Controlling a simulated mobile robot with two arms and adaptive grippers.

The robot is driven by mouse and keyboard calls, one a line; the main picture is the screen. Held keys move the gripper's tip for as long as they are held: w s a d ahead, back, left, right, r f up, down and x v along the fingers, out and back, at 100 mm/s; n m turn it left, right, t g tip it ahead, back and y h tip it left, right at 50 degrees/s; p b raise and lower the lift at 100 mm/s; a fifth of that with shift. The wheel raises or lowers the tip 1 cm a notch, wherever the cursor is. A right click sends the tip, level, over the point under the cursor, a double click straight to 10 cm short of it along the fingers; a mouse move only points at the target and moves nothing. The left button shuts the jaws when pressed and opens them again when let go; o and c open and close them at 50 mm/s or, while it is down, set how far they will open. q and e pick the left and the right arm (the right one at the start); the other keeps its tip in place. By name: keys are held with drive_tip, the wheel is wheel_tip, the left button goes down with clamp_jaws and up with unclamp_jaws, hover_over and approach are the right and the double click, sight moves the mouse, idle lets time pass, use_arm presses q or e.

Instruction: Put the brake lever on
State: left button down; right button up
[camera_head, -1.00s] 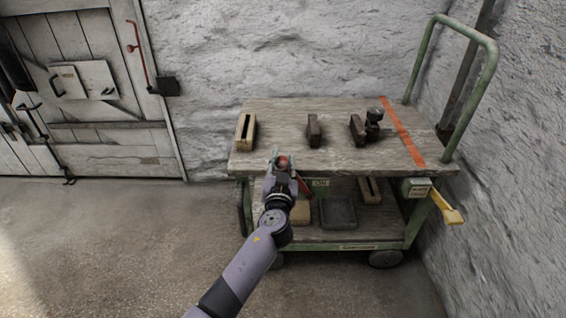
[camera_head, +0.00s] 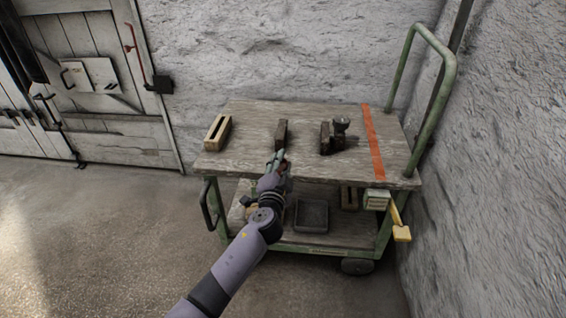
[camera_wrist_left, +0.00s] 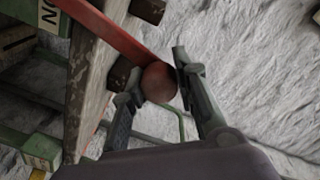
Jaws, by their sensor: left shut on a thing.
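The brake lever (camera_wrist_left: 112,30) is a red bar with a round dark red knob (camera_wrist_left: 158,84) in the left wrist view. My left gripper (camera_wrist_left: 155,74) has a finger on each side of the knob and is shut on it. In the head view my left gripper (camera_head: 278,161) is at the front edge of the trolley (camera_head: 240,160). It hides the lever and knob there. My right gripper is not in view.
On the trolley top are a slotted wooden block (camera_head: 217,131), a dark block (camera_head: 281,134) and a dark block with a round-topped piece (camera_head: 341,126). A grey tray (camera_head: 311,215) is on the lower shelf. A yellow pedal (camera_head: 401,232) juts out at right, near the rough wall.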

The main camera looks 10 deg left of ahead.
use_arm(q)
drive_tip(key=shift+d+f+m+b, duration=0.4)
drive_tip(key=shift+d+m, duration=0.2)
drive_tip(key=shift+d, duration=0.15)
drive_tip(key=shift+d+f+m+b, duration=0.25)
drive_tip(key=shift+d+m+b, duration=0.1)
drive_tip(key=shift+d+m, duration=0.3)
drive_tip(key=shift+d+f+m+b, duration=0.4)
drive_tip(key=shift+d+m, duration=0.15)
drive_tip(key=shift+d, duration=0.25)
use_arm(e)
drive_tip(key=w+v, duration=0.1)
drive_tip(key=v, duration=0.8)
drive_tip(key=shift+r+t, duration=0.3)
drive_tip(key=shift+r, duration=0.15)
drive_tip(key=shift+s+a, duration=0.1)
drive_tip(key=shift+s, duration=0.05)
use_arm(q)
drive_tip(key=c, duration=1.2)
unclamp_jaws()
drive_tip(key=shift+d, duration=0.15)
drive_tip(key=shift+c, duration=0.2)
drive_tip(key=shift+s, duration=0.1)
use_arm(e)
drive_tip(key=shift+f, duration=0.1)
use_arm(q)
drive_tip(key=s, duration=1.2)
drive_tip(key=shift+a+r, duration=0.2)
drive_tip(key=shift+r, duration=0.1)
drive_tip(key=shift+w, duration=0.1)
